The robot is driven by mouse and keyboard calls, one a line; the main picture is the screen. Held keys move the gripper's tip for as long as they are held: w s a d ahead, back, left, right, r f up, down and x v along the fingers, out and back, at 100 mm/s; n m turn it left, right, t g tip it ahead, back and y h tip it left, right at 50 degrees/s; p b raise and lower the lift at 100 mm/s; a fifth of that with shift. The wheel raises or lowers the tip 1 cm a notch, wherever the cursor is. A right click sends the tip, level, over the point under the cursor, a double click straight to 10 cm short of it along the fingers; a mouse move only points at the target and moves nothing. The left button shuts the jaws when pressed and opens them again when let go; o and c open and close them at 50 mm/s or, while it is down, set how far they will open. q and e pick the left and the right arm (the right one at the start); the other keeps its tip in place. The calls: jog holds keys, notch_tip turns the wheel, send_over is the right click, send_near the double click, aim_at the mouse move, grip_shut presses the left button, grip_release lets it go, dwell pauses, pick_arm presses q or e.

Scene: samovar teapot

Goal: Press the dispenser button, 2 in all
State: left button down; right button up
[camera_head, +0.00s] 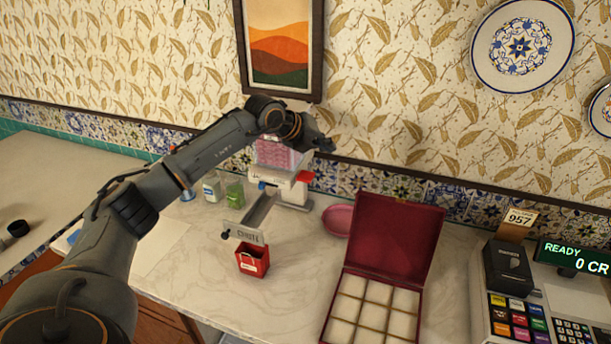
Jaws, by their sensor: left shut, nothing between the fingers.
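The dispenser (292,193) is a white machine with a pink-filled clear top, standing against the back wall. A red part that looks like its button (305,177) sticks out at its upper right. A metal chute (259,211) slopes from it towards the front left, with a sign reading "CHUTE" at its lower end. My left gripper (326,144) is shut and empty. It shows just above and slightly right of the red button, apart from it in the picture; I cannot tell the depth between them. My left arm hides part of the dispenser's top. My right gripper is not in view.
A small red bag (252,262) stands below the chute end. An open maroon box (395,240) with pale compartments lies right of it. A pink bowl (338,220), glass jars (234,190) and a cash register (508,285) share the counter. Bare marble (305,270) lies between bag and box.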

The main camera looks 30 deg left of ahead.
pick_arm(q)
jog(key=a+r+n+y, duration=0.1)
jog(key=a+y, duration=0.1)
jog(key=a, duration=0.4)
jog(key=shift+s+a+g, duration=0.3)
jog(key=shift+s, duration=0.05)
jog(key=shift+f, duration=0.1)
jog(key=b, duration=0.5)
send_over(303, 176)
notch_tip(303, 176, down, 8)
jog(key=shift+d+r, duration=0.1)
jog(key=shift+r, duration=0.05)
jog(key=shift+f, duration=0.45)
dwell(0.4)
jog(key=shift+f+b, duration=0.45)
jog(key=shift+b, duration=0.2)
